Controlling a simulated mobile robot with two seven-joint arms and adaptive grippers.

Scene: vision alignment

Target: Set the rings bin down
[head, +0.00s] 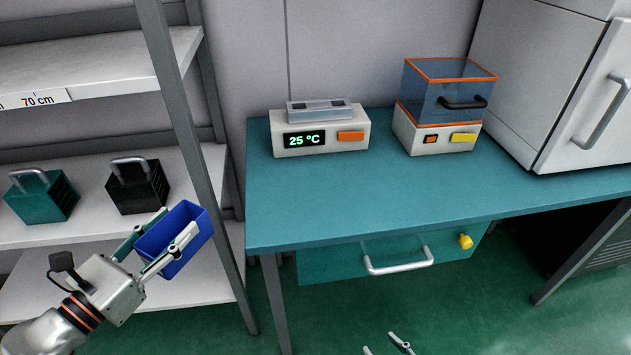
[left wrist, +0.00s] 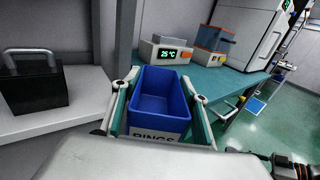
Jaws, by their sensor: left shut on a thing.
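The rings bin (head: 170,245) is a blue open-topped box, held tilted in the head view near the shelf's right post. In the left wrist view the bin (left wrist: 160,95) looks empty and has a white label reading RINGS on its near side, partly cut off. My left gripper (head: 155,240) is shut on the bin, one finger along each side. The bin is in the air between the shelf rack and the teal bench. My right gripper (head: 388,345) shows only its fingertips at the bottom edge of the head view, apart from each other, with nothing seen between them.
The teal bench (head: 400,195) carries a 25 °C heater block (head: 310,145) and a clear-lidded device (head: 440,135); its front left top is clear. A grey rack (head: 90,65) holds a teal case (head: 40,200) and a black case (head: 137,188). A white cabinet (head: 545,85) stands right.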

